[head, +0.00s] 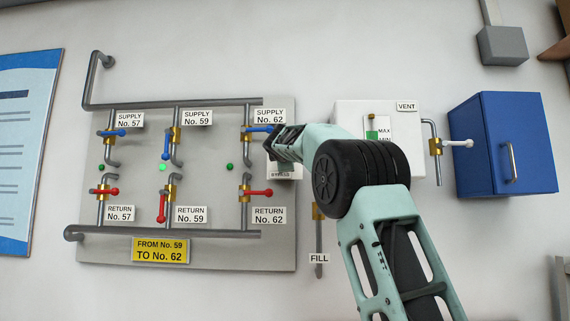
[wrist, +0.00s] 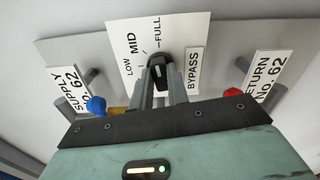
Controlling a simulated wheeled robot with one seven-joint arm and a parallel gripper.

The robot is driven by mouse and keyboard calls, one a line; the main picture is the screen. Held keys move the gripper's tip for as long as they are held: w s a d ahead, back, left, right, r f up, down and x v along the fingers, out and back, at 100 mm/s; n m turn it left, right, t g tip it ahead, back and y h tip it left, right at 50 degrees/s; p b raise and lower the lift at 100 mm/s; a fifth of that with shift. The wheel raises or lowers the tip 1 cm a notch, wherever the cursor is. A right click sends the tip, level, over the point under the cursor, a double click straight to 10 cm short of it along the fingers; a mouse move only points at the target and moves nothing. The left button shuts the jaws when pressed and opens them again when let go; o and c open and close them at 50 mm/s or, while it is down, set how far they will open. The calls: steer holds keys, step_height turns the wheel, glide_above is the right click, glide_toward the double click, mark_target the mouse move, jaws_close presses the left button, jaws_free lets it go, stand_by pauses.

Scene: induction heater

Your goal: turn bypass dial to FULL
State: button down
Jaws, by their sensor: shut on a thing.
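The bypass dial (wrist: 158,72) is a black knob with a small pale mark, on a white plate (wrist: 185,30) lettered LOW, MID, FULL and BYPASS. My gripper (wrist: 161,88) is shut on the knob, with one grey finger on each side of it. The knob's long axis runs roughly up the picture, towards the FULL side of the scale; its exact pointing is hard to read. In the head view my gripper (head: 283,146) covers the dial, and only the lower part of the BYPASS plate (head: 282,173) shows.
The Supply No. 62 valve's blue handle (head: 258,129) and the Return No. 62 valve's red handle (head: 260,193) lie close to my gripper. A white tank (head: 350,112), a vent valve (head: 456,143) and a blue cabinet (head: 490,145) are on the right.

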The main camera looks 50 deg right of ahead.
steer(key=shift+f+m, duration=0.15)
steer(key=shift+m, duration=0.55)
steer(key=shift+m+b, duration=0.3)
steer(key=shift+b, duration=0.05)
steer(key=c, duration=1.4)
jaws_free()
steer(key=shift+o, duration=0.2)
steer(key=b+v, duration=0.8)
steer(key=v, duration=0.9)
steer(key=shift+a+b, duration=0.2)
steer(key=shift+b, duration=0.1)
steer(key=shift+s, duration=0.1)
